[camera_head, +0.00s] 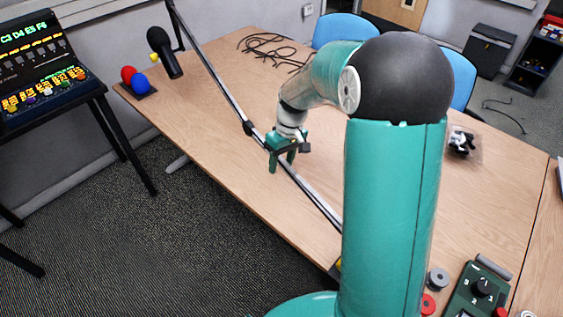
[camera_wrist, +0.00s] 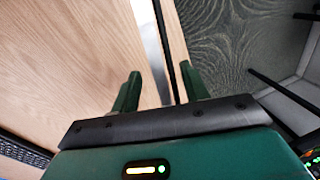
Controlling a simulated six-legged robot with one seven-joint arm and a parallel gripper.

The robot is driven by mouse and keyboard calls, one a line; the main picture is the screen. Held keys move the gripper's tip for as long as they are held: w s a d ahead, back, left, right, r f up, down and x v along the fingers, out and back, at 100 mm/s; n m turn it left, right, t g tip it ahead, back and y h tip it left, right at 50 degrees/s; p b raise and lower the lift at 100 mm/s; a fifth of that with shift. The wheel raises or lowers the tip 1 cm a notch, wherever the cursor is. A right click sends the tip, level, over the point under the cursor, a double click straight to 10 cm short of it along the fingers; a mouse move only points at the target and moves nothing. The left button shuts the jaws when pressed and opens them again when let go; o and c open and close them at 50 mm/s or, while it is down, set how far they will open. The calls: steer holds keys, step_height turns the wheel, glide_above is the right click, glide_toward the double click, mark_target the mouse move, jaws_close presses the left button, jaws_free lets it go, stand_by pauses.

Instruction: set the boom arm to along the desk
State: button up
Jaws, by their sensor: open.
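The boom arm (camera_head: 228,97) is a long silver pole with a black joint. It slants above the desk from the near middle, behind my arm, to the top left. Its lower end is mostly hidden by my arm. A black microphone (camera_head: 163,52) hangs near its far end. My gripper (camera_head: 281,163) is open at the pole, just below the black joint, fingers pointing down. In the wrist view, the silver pole (camera_wrist: 150,45) runs between the two green fingers of my gripper (camera_wrist: 162,88), near the desk edge. I cannot tell whether either finger touches it.
The wooden desk (camera_head: 215,135) is mostly clear in the middle. Red and blue balls (camera_head: 134,79) stand at its left end, and black cables (camera_head: 268,46) lie at the back. A green control box (camera_head: 480,293) is at the near right. Blue chairs (camera_head: 343,28) stand behind.

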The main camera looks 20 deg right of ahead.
step_height(320, 180, up, 13)
steer(key=d, duration=0.2)
steer(key=shift+w+d, duration=0.2)
steer(key=shift+w, duration=0.25)
steer(key=s+a+r+m+t+h, duration=0.1)
steer(key=s+a+r+m+t, duration=0.1)
steer(key=s, duration=0.9)
steer(key=s+a+r+m+t+h, duration=0.1)
steer(key=s+r+t, duration=0.3)
steer(key=s, duration=0.8)
steer(key=shift+s+a+m, duration=0.15)
steer(key=shift+a+m, duration=0.45)
steer(key=shift+a, duration=0.1)
stand_by(0.9)
